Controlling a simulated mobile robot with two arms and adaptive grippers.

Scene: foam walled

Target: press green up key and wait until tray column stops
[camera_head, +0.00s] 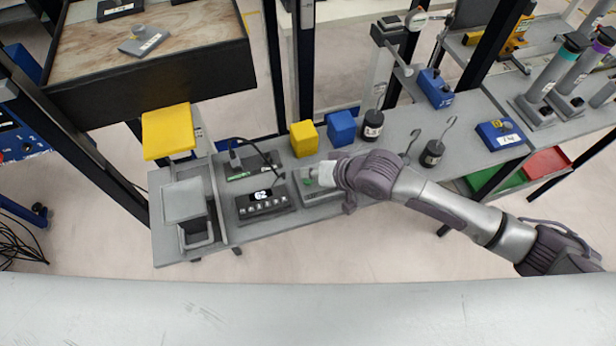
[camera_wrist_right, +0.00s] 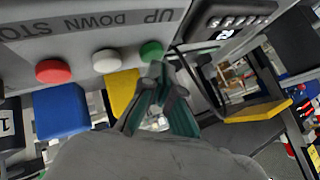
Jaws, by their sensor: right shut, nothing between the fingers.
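The control panel lies on the grey bench and shows in the right wrist view (camera_wrist_right: 80,42), lettered UP, DOWN and STOP. Its green key (camera_wrist_right: 151,51) is by UP, with a white key (camera_wrist_right: 107,61) and a red key (camera_wrist_right: 53,71) beside it. A bit of green also shows at my right gripper (camera_head: 312,177) in the head view. My right gripper (camera_wrist_right: 158,72) is shut and empty, its tips right at the green key's edge; I cannot tell whether they press it. A grey plate on a short column (camera_head: 183,200) stands at the bench's left end. My left gripper is out of view.
A display box (camera_head: 265,203) reading 62 sits left of the panel. Yellow (camera_head: 304,138) and blue (camera_head: 341,128) blocks stand behind it. A yellow plate (camera_head: 168,131) rises behind the grey plate. Hooked weights (camera_head: 433,153) stand to the right.

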